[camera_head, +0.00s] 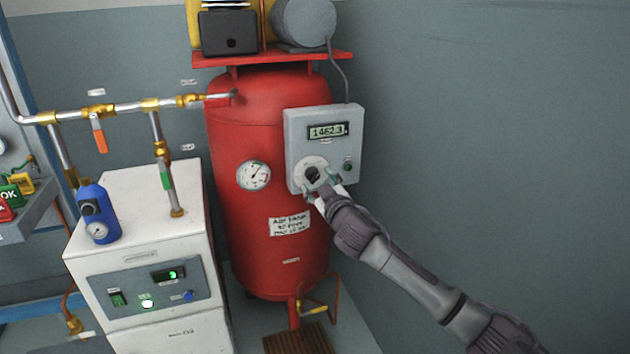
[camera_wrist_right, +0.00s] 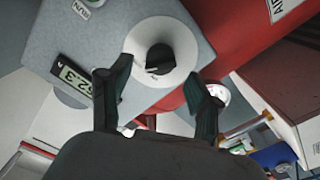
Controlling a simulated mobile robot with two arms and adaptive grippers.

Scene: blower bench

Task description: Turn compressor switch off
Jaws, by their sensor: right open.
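The compressor switch is a black rotary knob (camera_head: 312,174) on a round white plate, low on a grey control box (camera_head: 296,125) fixed to the red compressor tank (camera_head: 240,135). In the right wrist view the knob (camera_wrist_right: 159,57) is ahead of my right gripper (camera_wrist_right: 160,90), with the two fingers apart and nothing between them. In the head view my right gripper (camera_head: 323,192) is at the lower edge of the box, just below the knob. I cannot tell whether a finger touches the plate. The knob's marks are too small to read. My left gripper is out of view.
A lit display (camera_head: 328,131) is above the knob, and a small green-lit part (camera_head: 348,165) is to its right. A pressure gauge (camera_head: 253,175) is on the tank. A white cabinet (camera_head: 150,210) with a blue bottle (camera_head: 98,212) stands left. The wall on the right is bare.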

